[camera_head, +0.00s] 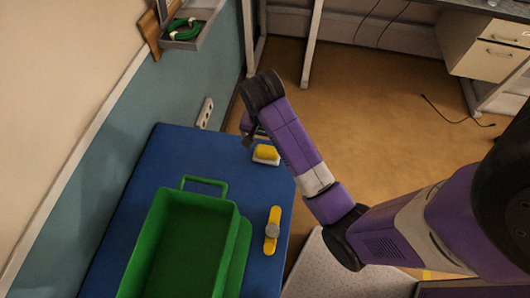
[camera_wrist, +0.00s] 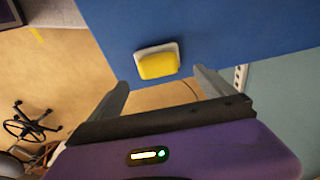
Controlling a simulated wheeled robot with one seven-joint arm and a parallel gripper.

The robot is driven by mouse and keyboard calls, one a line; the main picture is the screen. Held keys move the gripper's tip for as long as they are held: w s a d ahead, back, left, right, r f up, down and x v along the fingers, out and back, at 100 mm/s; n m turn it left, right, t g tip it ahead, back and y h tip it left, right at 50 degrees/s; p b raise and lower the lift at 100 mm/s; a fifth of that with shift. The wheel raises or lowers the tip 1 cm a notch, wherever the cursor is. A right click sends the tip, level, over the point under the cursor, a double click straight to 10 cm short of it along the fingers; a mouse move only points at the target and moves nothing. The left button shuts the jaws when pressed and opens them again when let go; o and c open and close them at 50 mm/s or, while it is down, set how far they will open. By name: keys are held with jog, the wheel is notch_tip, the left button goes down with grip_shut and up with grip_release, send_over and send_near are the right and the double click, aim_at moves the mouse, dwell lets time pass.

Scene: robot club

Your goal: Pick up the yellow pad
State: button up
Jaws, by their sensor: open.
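The yellow pad (camera_head: 267,152) has a white base and lies near the edge of the blue table (camera_head: 190,150), at the end by my gripper. In the wrist view the yellow pad (camera_wrist: 158,65) sits on the blue surface, ahead of my fingers and between their lines. My gripper (camera_wrist: 164,88) is open and empty, with one finger to each side of the pad's position and the pad beyond the fingertips. In the head view my wrist mostly hides the gripper.
A green crate (camera_head: 183,182) with a handle stands on the table. A wall (camera_head: 115,120) borders the table on the left, with a white socket strip (camera_head: 205,112). Floor is open beyond the table.

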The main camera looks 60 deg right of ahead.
aim_at(267, 149)
jog(key=shift+d+f+p, duration=0.15)
jog(key=shift+f+p, duration=0.2)
jog(key=shift+f, duration=1.2)
jog(key=shift+d+f+p, duration=0.15)
jog(key=shift+f+p, duration=0.15)
jog(key=shift+f, duration=1.25)
jog(key=c, duration=1.4)
jog(key=shift+c, duration=0.2)
jog(key=shift+r, duration=0.1)
